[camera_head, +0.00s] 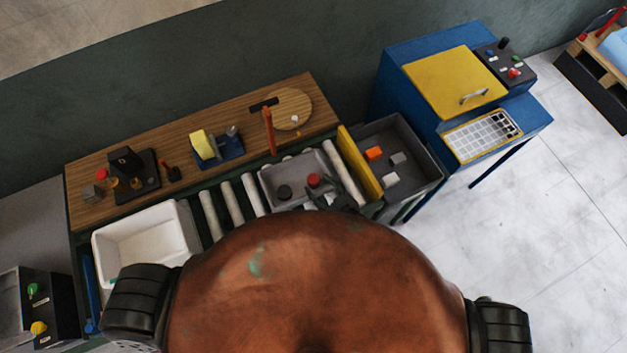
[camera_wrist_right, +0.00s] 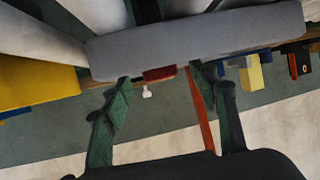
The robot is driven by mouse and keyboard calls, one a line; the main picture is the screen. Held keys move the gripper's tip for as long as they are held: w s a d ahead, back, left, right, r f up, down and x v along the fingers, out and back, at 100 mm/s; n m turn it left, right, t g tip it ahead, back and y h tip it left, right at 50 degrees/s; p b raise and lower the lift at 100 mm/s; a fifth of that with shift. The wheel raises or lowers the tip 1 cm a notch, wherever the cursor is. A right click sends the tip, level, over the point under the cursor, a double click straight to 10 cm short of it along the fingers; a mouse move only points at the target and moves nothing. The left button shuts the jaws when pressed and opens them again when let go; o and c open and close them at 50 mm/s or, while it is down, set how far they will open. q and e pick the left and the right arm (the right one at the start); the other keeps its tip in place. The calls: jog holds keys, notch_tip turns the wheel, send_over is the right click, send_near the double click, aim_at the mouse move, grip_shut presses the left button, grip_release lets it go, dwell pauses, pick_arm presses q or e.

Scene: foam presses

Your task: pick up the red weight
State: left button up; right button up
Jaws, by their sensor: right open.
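The red weight (camera_head: 313,180) is in the grey tray (camera_head: 265,184) on the roller conveyor, towards the tray's right side. My right gripper (camera_head: 327,196) is just below and right of it in the head view, partly hidden by my own body. In the right wrist view the gripper (camera_wrist_right: 158,78) is open, its two green fingers spread apart. A dark red piece, likely the weight (camera_wrist_right: 160,73), shows between the fingertips at the grey tray's edge (camera_wrist_right: 200,38). I cannot tell whether the fingers touch it. My left gripper is not in view.
A dark round weight (camera_head: 284,192) shares the tray. A yellow barrier (camera_head: 360,164) stands right of it, then a grey bin (camera_head: 428,177) with small blocks. A white bin (camera_head: 145,240) is at left.

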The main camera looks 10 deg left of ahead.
aim_at(317, 183)
jog(key=x, duration=0.4)
jog(key=shift+w+a+f, duration=0.1)
grip_shut()
dwell(0.6)
